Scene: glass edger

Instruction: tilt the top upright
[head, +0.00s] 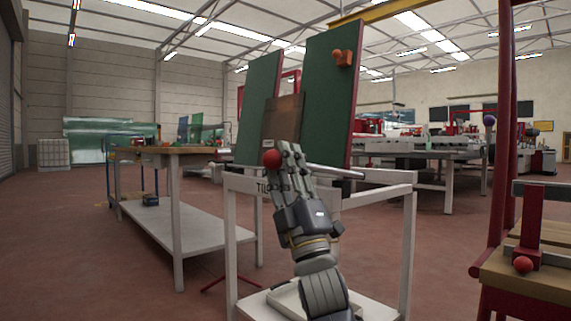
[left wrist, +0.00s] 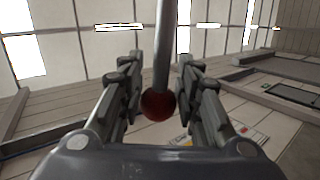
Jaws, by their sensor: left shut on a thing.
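The top shows in the head view as two green panels, a left one (head: 258,105) and a larger right one (head: 326,105), with a brown part (head: 283,119) between them. Both panels stand steeply, close to upright, above a white frame (head: 385,192). A lever with a red ball knob (head: 271,158) is at the frame's front, by lettering starting "TIL". My left gripper (head: 284,160) is at the lever, shut on it. In the left wrist view, the red knob (left wrist: 158,104) and its grey rod (left wrist: 162,45) lie between the fingers. My right gripper is out of view.
A long workbench (head: 150,152) with a lower white shelf stands at left. A red post (head: 505,120) and a wooden bench (head: 540,278) with another red knob (head: 523,264) are at right. An orange piece (head: 342,58) is on the right panel. Open floor lies at far left.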

